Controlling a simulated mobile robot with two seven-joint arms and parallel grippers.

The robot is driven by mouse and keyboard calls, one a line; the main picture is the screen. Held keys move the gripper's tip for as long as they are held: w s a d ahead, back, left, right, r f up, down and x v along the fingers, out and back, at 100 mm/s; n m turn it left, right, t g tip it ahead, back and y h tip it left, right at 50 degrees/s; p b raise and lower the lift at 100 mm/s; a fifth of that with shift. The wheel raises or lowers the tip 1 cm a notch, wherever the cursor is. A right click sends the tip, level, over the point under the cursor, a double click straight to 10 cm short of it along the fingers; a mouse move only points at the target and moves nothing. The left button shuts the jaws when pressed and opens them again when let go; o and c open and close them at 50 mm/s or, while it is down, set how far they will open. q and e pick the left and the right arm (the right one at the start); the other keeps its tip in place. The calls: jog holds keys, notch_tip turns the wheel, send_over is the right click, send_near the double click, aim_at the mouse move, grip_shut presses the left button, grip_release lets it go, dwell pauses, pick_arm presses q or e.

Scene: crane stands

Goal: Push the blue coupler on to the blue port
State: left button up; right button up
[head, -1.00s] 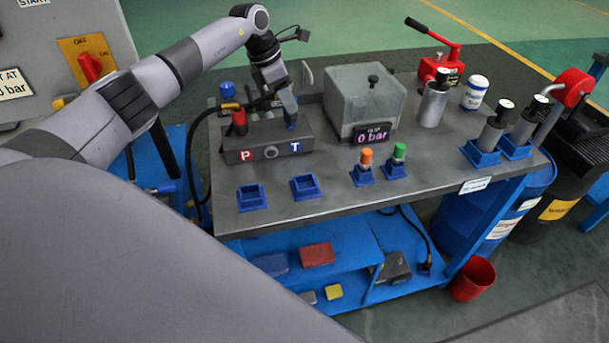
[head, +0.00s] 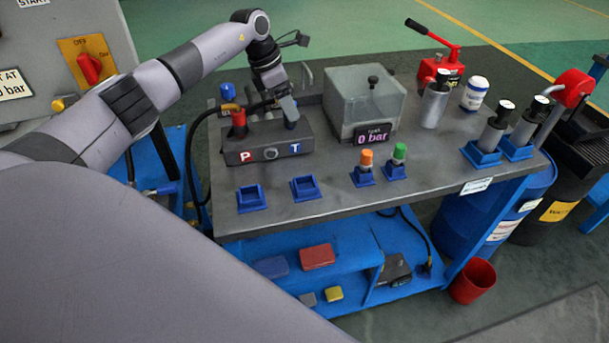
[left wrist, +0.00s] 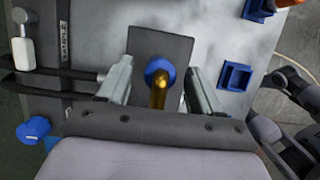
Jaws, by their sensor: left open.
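My left gripper (head: 290,122) is open over the T end of the dark manifold block (head: 246,145). In the left wrist view the open left gripper (left wrist: 158,88) has one finger on each side of a blue round piece (left wrist: 158,68) with a brass stem (left wrist: 158,94). The fingers stand apart from it. This piece is at the blue T place; I cannot tell whether it is the coupler, the port or both joined. In the head view the fingers mostly hide it. My right gripper is not seen in the head view.
A red coupler (head: 238,121) stands on the P end, close to my left gripper. A blue-capped piece (head: 228,91) is behind it. A clear box (head: 352,98) stands right of the block, by a display (head: 373,136) reading 0 bar. Empty blue sockets (head: 251,198) are in front.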

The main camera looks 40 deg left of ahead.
pick_arm(q)
jog(key=shift+p+v, duration=2)
jog(key=shift+v, duration=0.55)
